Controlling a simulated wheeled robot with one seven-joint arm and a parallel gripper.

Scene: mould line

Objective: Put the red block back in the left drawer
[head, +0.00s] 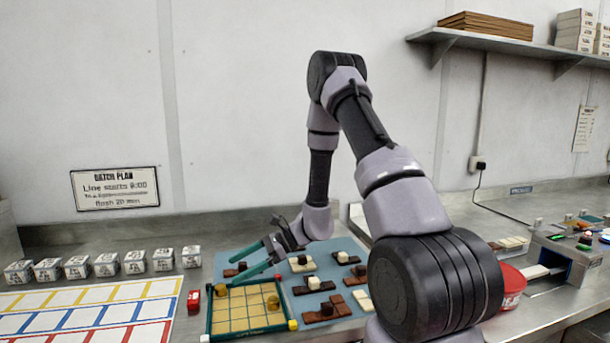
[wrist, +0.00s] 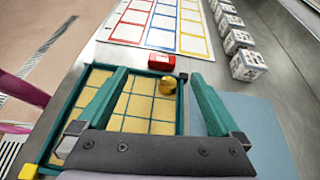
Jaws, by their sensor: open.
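A small red block (head: 193,300) sits on the bench just left of the green-framed grid board. It also shows in the wrist view (wrist: 161,62), beyond the board's far edge, near the strip between my fingertips. My gripper (head: 233,271) has teal fingers spread apart with nothing between them, above the board; in the wrist view its fingertips (wrist: 158,74) flank the line to the block. The block appears apart from the fingers. I cannot make out a left drawer in either view.
The grid board (head: 245,325) carries gold cylinders (head: 223,290). A blue mat (head: 345,247) with several brown and cream pieces lies right of it. Several white printed cubes (head: 106,264) line the back. A coloured-grid sheet (head: 60,318) lies left.

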